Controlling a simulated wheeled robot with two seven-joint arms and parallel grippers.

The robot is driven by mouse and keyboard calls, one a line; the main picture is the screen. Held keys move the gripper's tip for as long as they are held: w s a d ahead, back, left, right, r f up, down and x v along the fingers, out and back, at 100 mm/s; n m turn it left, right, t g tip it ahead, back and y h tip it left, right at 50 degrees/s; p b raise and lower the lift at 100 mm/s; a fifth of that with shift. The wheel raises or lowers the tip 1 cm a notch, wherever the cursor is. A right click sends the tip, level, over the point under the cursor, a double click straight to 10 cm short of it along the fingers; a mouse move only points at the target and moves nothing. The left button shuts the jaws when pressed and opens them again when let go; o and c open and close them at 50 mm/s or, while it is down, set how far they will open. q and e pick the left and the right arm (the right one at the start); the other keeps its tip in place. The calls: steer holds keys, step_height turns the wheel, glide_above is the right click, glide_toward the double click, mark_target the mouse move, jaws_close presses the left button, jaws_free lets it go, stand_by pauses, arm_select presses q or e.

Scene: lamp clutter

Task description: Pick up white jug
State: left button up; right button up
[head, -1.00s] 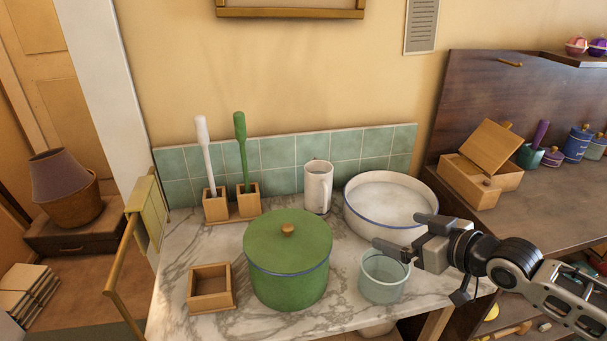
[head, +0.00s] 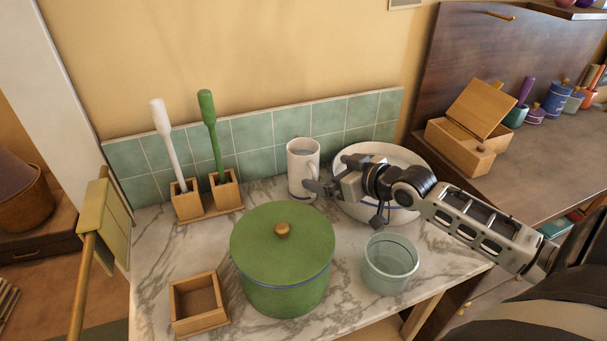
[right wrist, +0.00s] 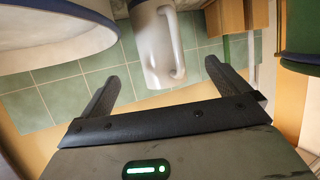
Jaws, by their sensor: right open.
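The white jug (head: 303,167) stands upright on the marble counter near the green tile backsplash in the head view. My right gripper (head: 325,176) is just right of the jug and in front of the white basin. In the right wrist view the jug (right wrist: 157,50) appears beyond the open fingers (right wrist: 160,80), with its handle toward the right. The fingers are open and nothing is between them; whether they touch the jug is not clear. My left gripper does not show.
A green lidded pot (head: 283,255) and a glass bowl (head: 390,262) stand in front. The white basin (head: 425,160) is close behind my right gripper. A wooden holder (head: 209,209) with white and green handles stands left. A small wooden box (head: 198,302) sits front left.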

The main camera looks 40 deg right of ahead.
mark_target(310, 169)
steer(key=x, duration=0.7)
steer(key=shift+w+f, duration=0.1)
steer(key=shift+f, duration=0.15)
steer(key=c, duration=1.3)
steer(key=shift+r, duration=0.2)
